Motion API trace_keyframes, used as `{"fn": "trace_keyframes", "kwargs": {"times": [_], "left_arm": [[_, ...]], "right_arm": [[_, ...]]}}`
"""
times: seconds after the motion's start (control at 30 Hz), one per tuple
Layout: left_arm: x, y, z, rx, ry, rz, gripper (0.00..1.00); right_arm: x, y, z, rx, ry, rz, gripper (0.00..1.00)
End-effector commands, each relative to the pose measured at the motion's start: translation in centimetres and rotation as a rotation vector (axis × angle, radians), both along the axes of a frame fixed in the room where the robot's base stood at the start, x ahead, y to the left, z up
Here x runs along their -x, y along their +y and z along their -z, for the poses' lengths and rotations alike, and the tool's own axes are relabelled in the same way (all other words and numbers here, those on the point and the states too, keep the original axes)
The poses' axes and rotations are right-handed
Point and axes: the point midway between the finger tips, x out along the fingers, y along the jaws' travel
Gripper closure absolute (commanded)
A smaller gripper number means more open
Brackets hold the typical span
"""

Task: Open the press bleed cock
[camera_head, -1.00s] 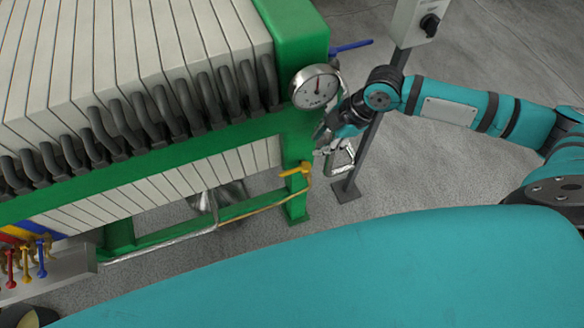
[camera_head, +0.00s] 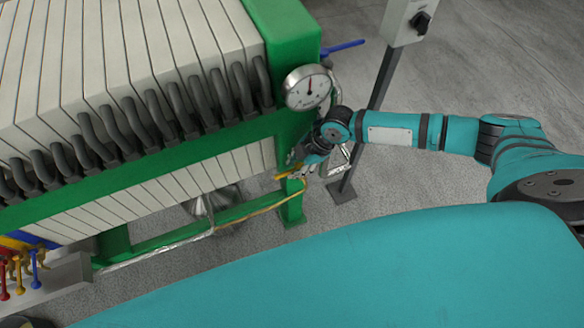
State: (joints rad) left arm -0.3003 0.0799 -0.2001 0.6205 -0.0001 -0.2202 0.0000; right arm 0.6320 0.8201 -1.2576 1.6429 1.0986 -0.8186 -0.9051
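A cock with a yellow lever handle (camera_head: 287,173) sits on a thin yellow pipe (camera_head: 262,208) at the front corner of the green press frame (camera_head: 292,203). A second cock has a blue lever (camera_head: 343,47), higher up at the back of the frame. No label shows which is the bleed cock. My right gripper (camera_head: 299,165) is at the yellow handle, just above and to its right, and partly overlaps it. Its fingers are too small and dark to tell whether they are open or touching the handle. My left gripper is not in view.
A pressure gauge (camera_head: 306,88) juts out just above my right gripper. A post with a black-knobbed switch box (camera_head: 407,22) stands behind my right arm. Red, yellow and blue levers (camera_head: 20,270) sit at lower left. Floor is clear beyond the post.

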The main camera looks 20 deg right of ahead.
Motion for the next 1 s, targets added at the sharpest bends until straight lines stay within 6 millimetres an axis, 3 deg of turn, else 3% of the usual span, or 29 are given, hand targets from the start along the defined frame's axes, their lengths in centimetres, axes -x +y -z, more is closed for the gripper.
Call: {"fn": "trace_keyframes", "kwargs": {"times": [0.2, 0.5, 0.7, 1.0], "left_arm": [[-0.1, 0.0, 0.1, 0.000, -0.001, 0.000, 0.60], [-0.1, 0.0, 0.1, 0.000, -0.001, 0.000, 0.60], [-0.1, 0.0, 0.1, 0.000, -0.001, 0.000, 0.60], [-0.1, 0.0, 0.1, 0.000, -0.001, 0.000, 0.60]], "right_arm": [[-0.3, 0.8, 1.9, 0.000, 0.000, 0.000, 0.75], [-0.4, 0.9, 2.1, 0.000, 0.000, 0.000, 0.75], [-0.4, 0.9, 2.1, 0.000, 0.000, 0.000, 0.99], [-0.4, 0.9, 2.1, 0.000, 0.000, 0.000, 1.00]]}}
